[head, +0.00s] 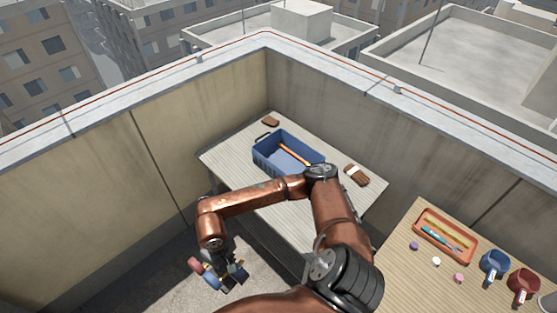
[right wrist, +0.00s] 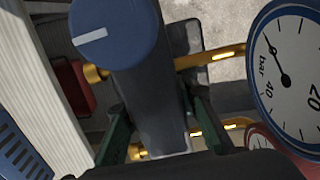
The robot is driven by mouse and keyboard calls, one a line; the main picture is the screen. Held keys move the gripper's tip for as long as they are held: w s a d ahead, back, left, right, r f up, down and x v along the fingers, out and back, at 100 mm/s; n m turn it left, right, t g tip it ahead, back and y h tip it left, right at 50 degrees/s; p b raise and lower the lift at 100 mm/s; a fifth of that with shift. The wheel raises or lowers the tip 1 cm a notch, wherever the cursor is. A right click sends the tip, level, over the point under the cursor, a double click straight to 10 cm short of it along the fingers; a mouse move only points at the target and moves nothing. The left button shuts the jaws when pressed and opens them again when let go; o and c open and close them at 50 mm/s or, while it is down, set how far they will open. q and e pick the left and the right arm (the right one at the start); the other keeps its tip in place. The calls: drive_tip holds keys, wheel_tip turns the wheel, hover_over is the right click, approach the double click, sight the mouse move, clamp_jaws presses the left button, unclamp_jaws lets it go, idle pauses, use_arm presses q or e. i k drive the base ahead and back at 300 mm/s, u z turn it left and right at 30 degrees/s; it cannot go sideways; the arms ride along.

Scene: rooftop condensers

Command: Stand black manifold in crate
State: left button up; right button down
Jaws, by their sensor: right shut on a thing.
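The black manifold (right wrist: 160,95) is in my right gripper, which shows in the right wrist view (right wrist: 160,130) with a green finger on either side of the black body. The manifold has a blue knob (right wrist: 115,30), brass fittings and a blue-rimmed gauge (right wrist: 290,75); part of a red-rimmed gauge shows below. In the head view my right gripper (head: 233,274) holds it in the air, left of and lower than the table. The blue crate (head: 268,158) stands on the grey table, with an orange-handled tool (head: 293,153) lying inside. My left gripper is not in view.
On the grey table (head: 222,155) lie a brown block (head: 271,121) behind the crate and brown gloves (head: 356,175) to its right. A wooden table (head: 400,262) at right bears an orange tray (head: 418,222) and mugs. Parapet walls stand behind.

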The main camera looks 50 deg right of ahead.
sight(288, 160)
drive_tip(key=z, duration=0.45)
drive_tip(key=i, duration=1.05)
drive_tip(key=z, duration=1.05)
drive_tip(key=i, duration=0.8)
drive_tip(key=z, duration=0.1)
